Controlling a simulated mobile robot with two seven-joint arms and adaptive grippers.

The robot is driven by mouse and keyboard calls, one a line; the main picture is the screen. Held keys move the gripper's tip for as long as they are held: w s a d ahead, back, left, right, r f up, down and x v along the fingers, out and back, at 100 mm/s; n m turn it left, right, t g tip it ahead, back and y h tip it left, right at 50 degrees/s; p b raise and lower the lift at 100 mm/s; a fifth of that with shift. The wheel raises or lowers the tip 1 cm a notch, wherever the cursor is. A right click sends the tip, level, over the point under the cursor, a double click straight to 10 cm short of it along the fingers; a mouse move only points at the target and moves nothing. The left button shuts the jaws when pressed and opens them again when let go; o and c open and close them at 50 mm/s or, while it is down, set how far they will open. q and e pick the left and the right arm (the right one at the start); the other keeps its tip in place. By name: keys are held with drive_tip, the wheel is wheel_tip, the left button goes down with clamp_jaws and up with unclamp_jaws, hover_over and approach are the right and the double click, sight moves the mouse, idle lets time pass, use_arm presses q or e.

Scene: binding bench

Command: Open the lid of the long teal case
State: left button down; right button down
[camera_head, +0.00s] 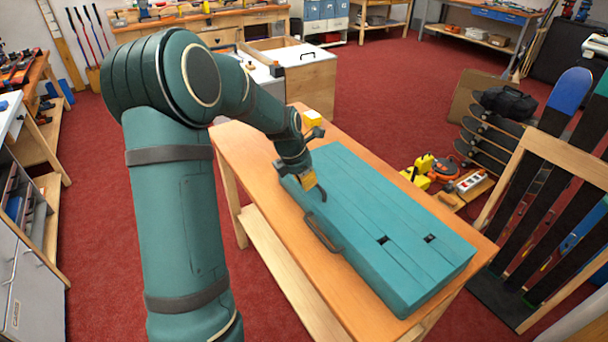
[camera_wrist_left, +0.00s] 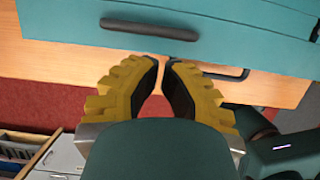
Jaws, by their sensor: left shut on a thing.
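The long teal case (camera_head: 380,225) lies on the wooden table with its lid down, showing lengthwise seams and two small dark openings on top. A thick dark handle (camera_head: 323,234) sits on its near long side; it also shows in the left wrist view (camera_wrist_left: 150,29). My left gripper (camera_head: 311,187) is at the near side of the case, toward its far end. In the left wrist view its yellow-and-black fingers (camera_wrist_left: 164,75) are close together on a thin black looped handle (camera_wrist_left: 240,74), partly hidden behind them. My right gripper is not in view.
The wooden table (camera_head: 262,170) has a bare strip along the near side. A rack of skis (camera_head: 545,190) stands at the right.

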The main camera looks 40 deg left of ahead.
sight(312, 195)
use_arm(q)
drive_tip(key=b+x, duration=0.1)
drive_tip(key=x, duration=0.4)
drive_tip(key=shift+w+f, duration=0.1)
drive_tip(key=shift+f, duration=0.1)
drive_tip(key=shift+r, duration=0.15)
